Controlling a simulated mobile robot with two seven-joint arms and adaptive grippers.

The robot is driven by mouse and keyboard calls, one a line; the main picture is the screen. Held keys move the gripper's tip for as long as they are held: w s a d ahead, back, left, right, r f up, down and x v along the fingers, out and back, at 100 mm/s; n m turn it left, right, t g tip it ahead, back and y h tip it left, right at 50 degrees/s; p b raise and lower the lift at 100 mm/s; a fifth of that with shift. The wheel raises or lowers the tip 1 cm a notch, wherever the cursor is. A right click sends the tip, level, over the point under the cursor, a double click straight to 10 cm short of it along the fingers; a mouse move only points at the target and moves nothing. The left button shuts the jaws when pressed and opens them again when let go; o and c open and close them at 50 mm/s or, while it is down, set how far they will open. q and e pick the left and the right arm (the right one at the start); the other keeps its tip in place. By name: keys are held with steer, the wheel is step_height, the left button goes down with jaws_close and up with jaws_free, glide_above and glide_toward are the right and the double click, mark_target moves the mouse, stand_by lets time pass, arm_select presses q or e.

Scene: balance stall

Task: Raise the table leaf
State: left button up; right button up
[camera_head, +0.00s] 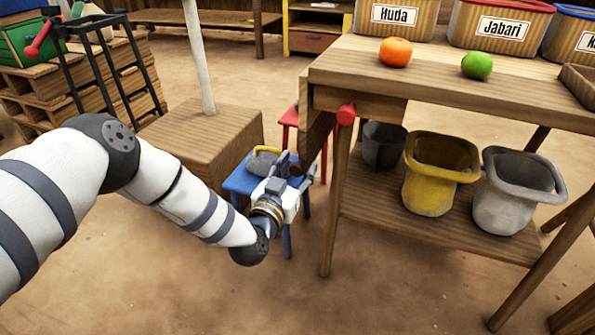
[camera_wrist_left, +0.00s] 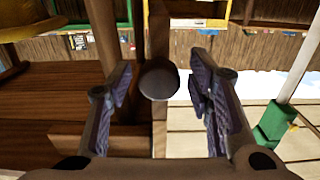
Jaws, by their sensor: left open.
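The wooden table (camera_head: 450,85) stands at the right. Its leaf (camera_head: 315,125) hangs down at the table's left end, seen nearly edge-on. My right gripper is not in view.
An orange (camera_head: 396,52) and a green fruit (camera_head: 477,65) lie on the tabletop, before labelled bins (camera_head: 500,28). Buckets (camera_head: 438,175) stand on the lower shelf. A blue stool (camera_head: 243,180) with a grey weight-like object (camera_head: 262,160) and a red stool (camera_head: 290,117) are near my gripper.

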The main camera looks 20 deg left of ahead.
arm_select(q)
jaws_close()
steer(key=a+r+m+p, duration=1.2)
steer(key=a+r, duration=0.1)
steer(key=a, duration=0.4)
step_height(320, 180, up, 9)
steer(key=a+m+p, duration=0.2)
steer(key=m+p, duration=0.4)
steer(key=shift+w, duration=0.4)
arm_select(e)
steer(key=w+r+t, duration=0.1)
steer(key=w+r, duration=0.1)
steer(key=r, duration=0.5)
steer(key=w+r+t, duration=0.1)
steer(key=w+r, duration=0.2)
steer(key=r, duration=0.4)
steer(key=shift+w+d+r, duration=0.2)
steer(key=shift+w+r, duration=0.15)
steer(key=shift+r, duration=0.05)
arm_select(q)
steer(key=shift+r, duration=0.15)
